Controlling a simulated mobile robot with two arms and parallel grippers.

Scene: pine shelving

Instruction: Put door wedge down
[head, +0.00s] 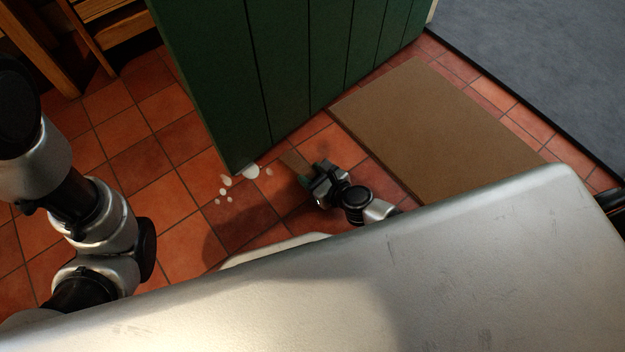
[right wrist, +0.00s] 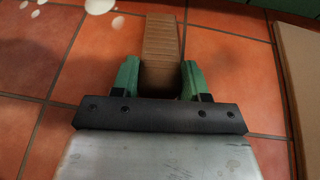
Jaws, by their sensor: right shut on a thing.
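The door wedge (right wrist: 162,42) is a brown wooden block with ridges across its top. My right gripper (right wrist: 161,80) is shut on it, with one green finger at each side, and the wedge points out ahead of the fingers. In the head view the wedge (head: 295,161) is small, just past the right gripper (head: 309,176), low over the tiles near the green door (head: 290,70). I cannot tell whether the wedge touches the floor. My left arm shows at the left of the head view, but its gripper is out of sight.
White spots (head: 252,171) lie on the red tile floor (head: 178,195) by the door's lower corner. A brown mat (head: 435,125) lies right of the gripper. Grey carpet (head: 540,60) is beyond it. Wooden shelving (head: 120,28) stands at upper left. Tiles at left are clear.

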